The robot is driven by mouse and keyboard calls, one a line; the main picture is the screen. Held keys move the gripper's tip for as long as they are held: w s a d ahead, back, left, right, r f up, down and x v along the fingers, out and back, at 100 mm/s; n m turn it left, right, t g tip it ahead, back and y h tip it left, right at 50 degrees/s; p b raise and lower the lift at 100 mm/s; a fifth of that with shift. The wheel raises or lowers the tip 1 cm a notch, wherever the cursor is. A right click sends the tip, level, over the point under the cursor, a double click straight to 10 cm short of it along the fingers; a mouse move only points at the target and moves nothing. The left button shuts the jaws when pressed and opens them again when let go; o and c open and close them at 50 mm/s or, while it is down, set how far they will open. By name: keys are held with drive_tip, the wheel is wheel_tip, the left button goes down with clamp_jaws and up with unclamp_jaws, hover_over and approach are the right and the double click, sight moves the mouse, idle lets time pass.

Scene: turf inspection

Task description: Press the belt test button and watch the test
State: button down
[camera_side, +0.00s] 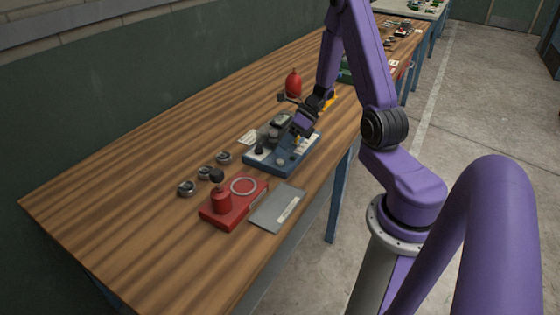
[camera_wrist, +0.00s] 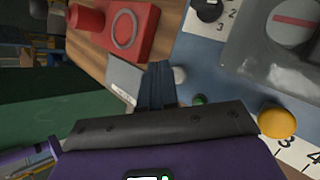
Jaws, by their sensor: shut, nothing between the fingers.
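A blue test unit (camera_side: 283,158) stands on the wooden bench, with grey and black parts on top. In the wrist view its blue panel (camera_wrist: 205,55) carries a black knob (camera_wrist: 208,10) with numbers, a large grey dial (camera_wrist: 290,22) under a clear cover, a white button (camera_wrist: 179,75), a green button (camera_wrist: 200,99) and a big yellow button (camera_wrist: 277,123). I cannot tell which is the belt test button. My gripper (camera_wrist: 156,78) is shut and empty, pointing at the panel near the white and green buttons. In the side view it (camera_side: 297,138) hides part of the unit; contact cannot be told.
A red device (camera_side: 226,212) with a ring and red cylinder stands in front of the unit. A grey plate (camera_side: 270,210) lies beside it. Several small round black-and-silver items (camera_side: 187,188) sit left. A red bottle (camera_side: 293,85) stands behind. The near bench end is clear.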

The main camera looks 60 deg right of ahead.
drive_tip(key=shift+f, duration=0.2)
drive_tip(key=shift+f, duration=0.25)
